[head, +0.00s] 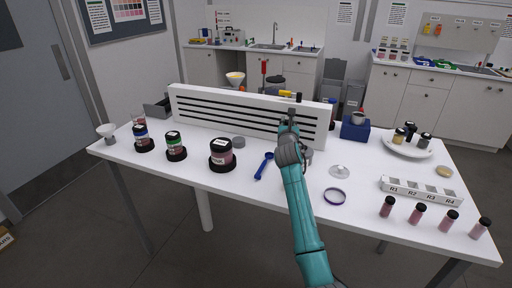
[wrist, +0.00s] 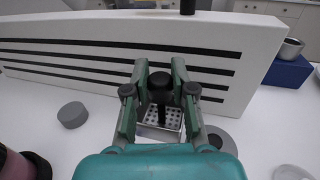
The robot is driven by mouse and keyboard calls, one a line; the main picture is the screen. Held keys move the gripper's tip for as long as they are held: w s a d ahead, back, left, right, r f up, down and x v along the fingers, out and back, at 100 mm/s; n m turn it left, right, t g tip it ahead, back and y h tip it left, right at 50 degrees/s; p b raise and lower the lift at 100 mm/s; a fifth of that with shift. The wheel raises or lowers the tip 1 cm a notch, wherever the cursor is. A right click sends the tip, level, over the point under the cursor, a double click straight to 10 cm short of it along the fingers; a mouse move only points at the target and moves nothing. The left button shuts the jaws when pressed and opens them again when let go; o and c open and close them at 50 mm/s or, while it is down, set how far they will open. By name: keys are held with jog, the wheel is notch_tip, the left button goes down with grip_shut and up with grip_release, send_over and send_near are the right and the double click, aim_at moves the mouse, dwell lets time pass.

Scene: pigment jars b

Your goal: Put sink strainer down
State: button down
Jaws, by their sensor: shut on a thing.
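The sink strainer (wrist: 172,121) shows in the wrist view as a metal perforated basket with a black knob on top. My gripper (wrist: 160,84) is shut on its knob, with one green finger on each side. The strainer hangs between the fingers, in front of the white slotted rack (wrist: 95,46). I cannot tell whether its base touches the table. In the head view my gripper (head: 290,122) is over the table by the rack's right half, and my arm hides the strainer.
A grey disc (wrist: 72,115) lies left of the strainer and another grey round piece lies at its right. A blue spoon (head: 264,167), a purple ring (head: 335,196) and a clear lid (head: 340,171) lie nearby. Dark-lidded jars (head: 222,153) stand left; a blue block (head: 355,130) stands right.

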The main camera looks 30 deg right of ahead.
jog(key=f, duration=0.5)
jog(key=shift+a+f, duration=0.2)
jog(key=shift+f, duration=0.05)
jog(key=shift+d+f, duration=0.1)
jog(key=shift+f, duration=2.05)
jog(key=shift+f, duration=0.15)
jog(key=c, duration=1)
grip_release()
jog(key=shift+o, duration=0.2)
jog(key=shift+r, duration=0.2)
jog(key=v, duration=1.2)
